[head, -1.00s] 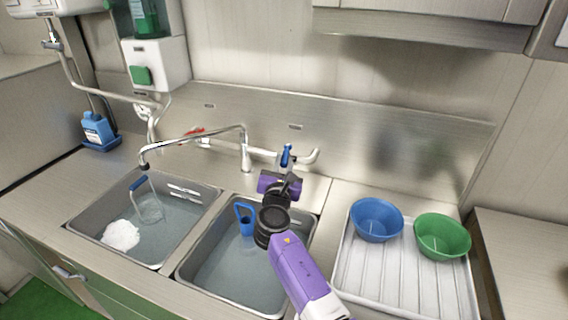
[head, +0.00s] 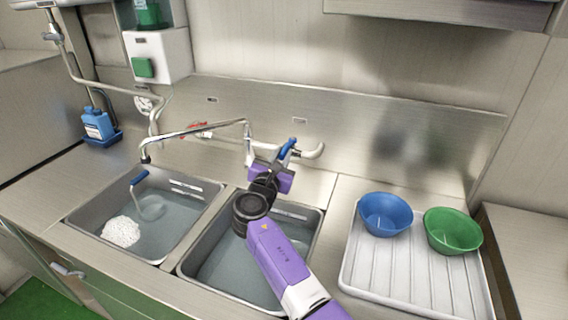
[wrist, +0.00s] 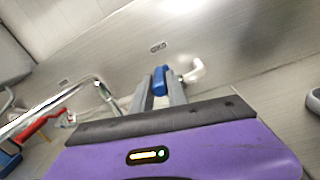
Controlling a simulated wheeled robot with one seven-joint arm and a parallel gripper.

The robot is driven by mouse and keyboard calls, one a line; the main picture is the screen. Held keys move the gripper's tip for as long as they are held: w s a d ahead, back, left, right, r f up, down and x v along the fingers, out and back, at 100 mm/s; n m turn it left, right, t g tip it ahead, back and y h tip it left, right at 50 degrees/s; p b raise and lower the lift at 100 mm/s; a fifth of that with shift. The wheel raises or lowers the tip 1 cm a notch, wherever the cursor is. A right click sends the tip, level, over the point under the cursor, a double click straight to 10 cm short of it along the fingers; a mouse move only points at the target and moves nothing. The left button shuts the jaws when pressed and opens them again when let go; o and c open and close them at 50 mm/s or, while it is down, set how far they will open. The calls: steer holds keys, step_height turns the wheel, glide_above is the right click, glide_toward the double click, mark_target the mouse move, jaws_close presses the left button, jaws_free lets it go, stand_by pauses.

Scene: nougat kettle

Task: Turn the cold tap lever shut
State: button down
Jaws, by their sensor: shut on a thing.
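The cold tap's blue lever (head: 287,147) is at the right end of the metal mixer tap, on the wall behind the sinks. It leans up and to the right in the head view. My gripper (head: 284,158) is shut on it. In the wrist view the blue lever (wrist: 160,82) sits between the two grey fingers, near their tips. The tap spout (head: 195,130) reaches left over the left basin. The red lever (head: 198,130) is on the tap's left side.
My arm crosses the right basin (head: 205,255). A blue bowl (head: 384,215) and a green bowl (head: 452,231) sit on the ribbed drainer (head: 410,275) at right.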

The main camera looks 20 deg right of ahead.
steer(key=shift+w+a+f+m+h+b, duration=0.25)
steer(key=shift+m+h+b, duration=0.15)
steer(key=shift+b, duration=0.25)
steer(key=shift+r+g, duration=0.15)
steer(key=shift+g, duration=0.25)
steer(key=shift+a, duration=0.1)
steer(key=c, duration=1.3)
jaws_free()
steer(key=v, duration=0.8)
steer(key=shift+w, duration=0.1)
